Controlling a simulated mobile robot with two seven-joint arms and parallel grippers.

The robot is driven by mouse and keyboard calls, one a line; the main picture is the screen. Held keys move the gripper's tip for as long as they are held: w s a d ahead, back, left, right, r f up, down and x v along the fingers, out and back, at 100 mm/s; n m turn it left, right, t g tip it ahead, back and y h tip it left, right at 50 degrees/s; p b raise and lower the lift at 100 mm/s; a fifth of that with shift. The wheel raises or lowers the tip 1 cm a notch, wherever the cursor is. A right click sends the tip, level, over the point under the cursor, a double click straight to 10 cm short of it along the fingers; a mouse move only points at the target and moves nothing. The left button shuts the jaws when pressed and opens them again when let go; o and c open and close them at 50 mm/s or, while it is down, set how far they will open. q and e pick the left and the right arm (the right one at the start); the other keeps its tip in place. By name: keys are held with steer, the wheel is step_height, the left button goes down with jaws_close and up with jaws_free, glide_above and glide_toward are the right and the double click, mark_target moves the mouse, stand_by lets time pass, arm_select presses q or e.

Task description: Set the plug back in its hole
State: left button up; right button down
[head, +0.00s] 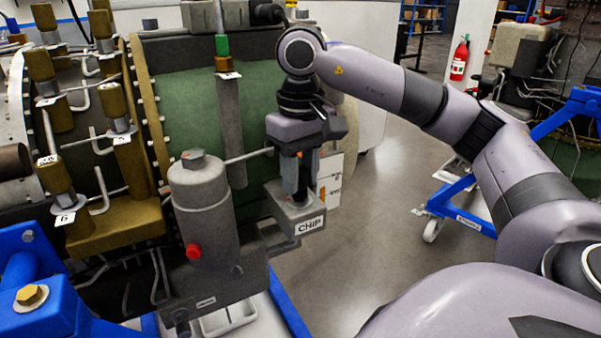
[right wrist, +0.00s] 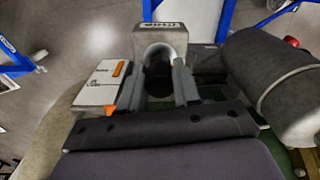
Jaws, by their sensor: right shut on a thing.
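My right gripper (head: 297,195) points down at the grey block labelled CHIP (head: 308,224), beside the turbine's grey cylinder. In the right wrist view, the CHIP block (right wrist: 142,42) has a round dark opening, and the gripper's fingers (right wrist: 160,82) stand on either side in front of it. The right gripper is shut on the plug, a dark piece between the fingers (right wrist: 159,88) that is mostly hidden. I cannot tell how far the plug sits in the hole. My left gripper is not in view.
A grey cylinder (head: 203,215) with a red knob (head: 194,251) stands left of the CHIP block. The green turbine casing (head: 190,110) is behind it. A white and orange box (head: 329,181) is close behind the gripper. Open floor (head: 385,220) lies to the right.

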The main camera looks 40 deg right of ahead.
steer(key=shift+s+a+f, duration=0.1)
steer(key=shift+s+f, duration=0.05)
steer(key=shift+f, duration=0.35)
steer(key=c, duration=0.9)
jaws_free()
steer(key=shift+o, duration=0.8)
steer(key=shift+r, duration=0.1)
steer(key=shift+o, duration=0.8)
steer(key=shift+r, duration=0.1)
steer(key=shift+w+r+p, duration=0.2)
steer(key=shift+r+p, duration=0.85)
steer(key=shift+r, duration=0.1)
steer(key=shift+r+p, duration=1.85)
steer(key=shift+r, duration=0.55)
